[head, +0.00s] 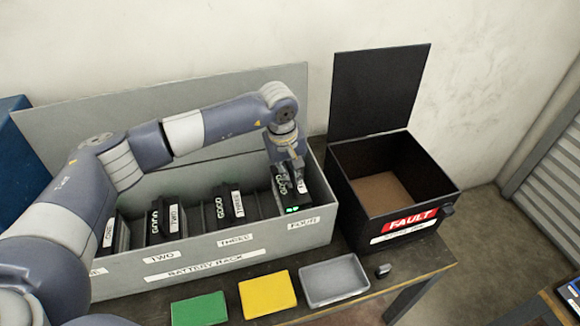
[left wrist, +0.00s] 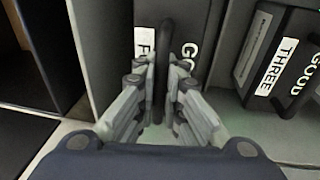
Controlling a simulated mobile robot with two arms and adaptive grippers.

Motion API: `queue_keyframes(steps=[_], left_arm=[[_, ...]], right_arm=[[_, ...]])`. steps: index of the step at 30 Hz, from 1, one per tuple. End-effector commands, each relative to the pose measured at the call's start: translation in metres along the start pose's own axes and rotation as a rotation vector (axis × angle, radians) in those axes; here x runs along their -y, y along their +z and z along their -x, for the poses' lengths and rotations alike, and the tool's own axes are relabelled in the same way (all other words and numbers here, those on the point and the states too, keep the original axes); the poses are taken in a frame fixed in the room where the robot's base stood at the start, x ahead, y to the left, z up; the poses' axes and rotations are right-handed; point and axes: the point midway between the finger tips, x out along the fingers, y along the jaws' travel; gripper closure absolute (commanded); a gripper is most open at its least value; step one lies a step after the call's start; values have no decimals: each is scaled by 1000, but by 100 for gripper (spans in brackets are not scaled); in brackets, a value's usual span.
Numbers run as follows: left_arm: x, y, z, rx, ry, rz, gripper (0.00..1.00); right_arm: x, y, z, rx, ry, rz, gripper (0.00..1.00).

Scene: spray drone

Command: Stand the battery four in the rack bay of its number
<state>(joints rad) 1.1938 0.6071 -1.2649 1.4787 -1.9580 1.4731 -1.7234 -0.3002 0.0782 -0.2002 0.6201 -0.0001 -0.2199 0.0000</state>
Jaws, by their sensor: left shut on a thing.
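Battery four (head: 283,189) is a dark box marked GOOD, with green lights low on its face. It is upright, inside the right-end bay of the grey battery rack (head: 215,262), behind the FOUR label. My left gripper (head: 293,163) is above it and shut on its handle. In the left wrist view the fingers (left wrist: 162,95) close around the dark handle, and the battery's label (left wrist: 144,42) is partly hidden by them. Its underside is hidden by the rack's front wall, so I cannot tell whether it rests on the bay floor. My right gripper is not in view.
Batteries three (head: 229,207), two (head: 167,218) and one (head: 113,234) stand in bays to the left. A black FAULT box (head: 405,205) with raised lid is right of the rack. Green (head: 199,309), yellow (head: 267,293) and grey (head: 333,280) trays lie in front.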

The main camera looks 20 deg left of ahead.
Motion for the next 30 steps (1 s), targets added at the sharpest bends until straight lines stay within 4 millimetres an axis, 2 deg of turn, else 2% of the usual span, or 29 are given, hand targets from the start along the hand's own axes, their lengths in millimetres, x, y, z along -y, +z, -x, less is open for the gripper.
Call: queue_keyframes(steps=[9,21,24,25,30], left_arm=[[2,2,-27,-3,5,-1,100],[2,2,-31,-4,6,-1,100],[6,4,-34,1,-3,-1,75],[6,4,-34,1,-3,-1,71],[6,4,-34,1,-3,0,71]], right_arm=[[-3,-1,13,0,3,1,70],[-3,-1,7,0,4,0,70],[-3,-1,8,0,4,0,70],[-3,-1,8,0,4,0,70],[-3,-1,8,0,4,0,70]])
